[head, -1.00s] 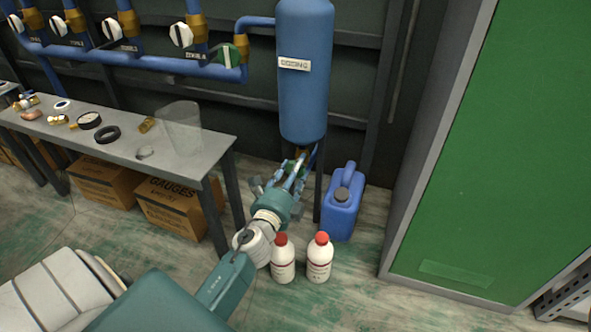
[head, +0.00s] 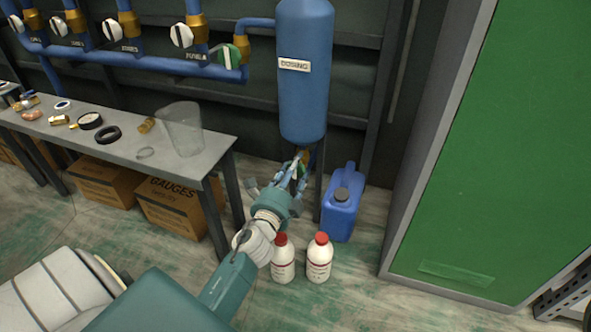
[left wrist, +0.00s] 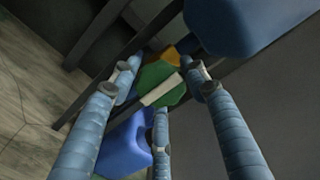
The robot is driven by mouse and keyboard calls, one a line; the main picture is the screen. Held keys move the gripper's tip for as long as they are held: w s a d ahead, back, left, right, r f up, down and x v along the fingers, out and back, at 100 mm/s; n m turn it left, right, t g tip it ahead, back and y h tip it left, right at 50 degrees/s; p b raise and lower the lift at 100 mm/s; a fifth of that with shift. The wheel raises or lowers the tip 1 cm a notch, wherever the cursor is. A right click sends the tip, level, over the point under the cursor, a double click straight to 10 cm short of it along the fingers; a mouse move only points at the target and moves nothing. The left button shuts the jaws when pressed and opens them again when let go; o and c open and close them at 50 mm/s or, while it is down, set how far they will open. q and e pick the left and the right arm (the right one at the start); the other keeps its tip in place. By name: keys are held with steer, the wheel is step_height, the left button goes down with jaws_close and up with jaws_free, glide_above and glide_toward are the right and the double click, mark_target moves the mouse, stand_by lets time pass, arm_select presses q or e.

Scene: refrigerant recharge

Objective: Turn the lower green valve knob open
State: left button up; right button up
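The lower green valve knob (left wrist: 158,84), with a pale bar handle across its face, sits under the blue dosing tank (head: 303,70). In the head view only a small part of it shows between my fingers. My left gripper (head: 289,174) reaches up to it from the front. In the left wrist view its fingers (left wrist: 160,98) are spread around the knob, two above and one below. They look apart from the knob and are not closed on it; exact contact is hard to tell. My right gripper is not in view.
A blue jerrycan (head: 341,205) stands just right of the gripper. A workbench (head: 205,160) with small parts is to the left. An upper green knob (head: 229,57) is on the blue pipe.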

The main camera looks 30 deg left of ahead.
arm_select(q)
steer(key=o, duration=0.3)
steer(key=shift+s, duration=0.15)
steer(key=v, duration=1.1)
steer(key=shift+s, duration=0.35)
